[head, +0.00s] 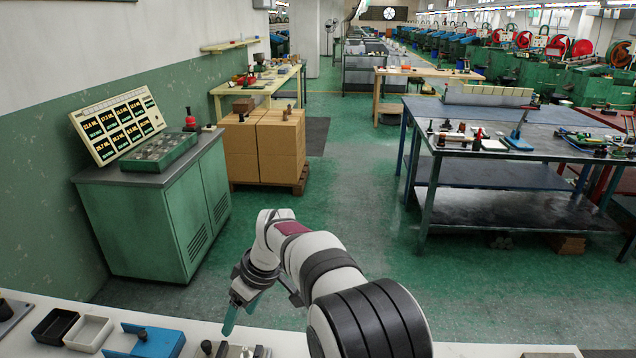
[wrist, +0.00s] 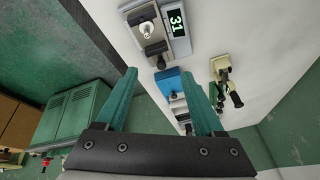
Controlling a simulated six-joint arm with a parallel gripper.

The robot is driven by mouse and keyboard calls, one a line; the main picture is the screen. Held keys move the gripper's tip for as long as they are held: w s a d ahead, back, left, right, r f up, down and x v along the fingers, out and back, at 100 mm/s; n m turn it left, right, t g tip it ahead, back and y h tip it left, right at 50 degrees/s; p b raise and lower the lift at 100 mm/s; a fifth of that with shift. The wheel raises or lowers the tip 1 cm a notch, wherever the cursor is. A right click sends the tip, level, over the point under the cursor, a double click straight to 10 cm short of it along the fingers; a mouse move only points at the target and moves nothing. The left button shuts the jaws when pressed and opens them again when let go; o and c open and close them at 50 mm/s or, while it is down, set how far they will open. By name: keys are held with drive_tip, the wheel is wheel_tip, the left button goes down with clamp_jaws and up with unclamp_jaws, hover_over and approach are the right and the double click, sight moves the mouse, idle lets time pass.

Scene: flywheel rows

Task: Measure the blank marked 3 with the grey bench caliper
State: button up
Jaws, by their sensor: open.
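My gripper (head: 238,318) is above the white bench at the front of the head view, its teal fingers pointing down. In the wrist view its two fingers (wrist: 160,78) are apart, with nothing held between them. A grey device with a silver knob (wrist: 147,30) is at the top of the wrist view, beside a green-digit readout (wrist: 178,22); it may be the grey bench caliper. Small grey pieces with dark knobs (head: 235,351) lie at the bottom edge of the head view, partly cut off. I cannot read a 3 on any piece, so the blank is not identifiable.
A cream device with a black handle (wrist: 225,82) shows in the wrist view. A green cabinet (head: 160,205) stands beyond.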

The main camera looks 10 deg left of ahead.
drive_tip(key=s+d+r+m+h, duration=0.1)
drive_tip(key=s+d+r+m, duration=0.4)
drive_tip(key=s+d, duration=0.4)
drive_tip(key=s+d+r+m+h, duration=0.1)
drive_tip(key=s+d+r+m, duration=0.1)
drive_tip(key=s+d+m, duration=0.75)
drive_tip(key=s+d+f+m, duration=0.3)
drive_tip(key=s+d, duration=0.4)
drive_tip(key=s, duration=0.4)
drive_tip(key=shift+d+m+h, duration=0.2)
drive_tip(key=shift+m+h, duration=0.1)
drive_tip(key=shift+m, duration=0.25)
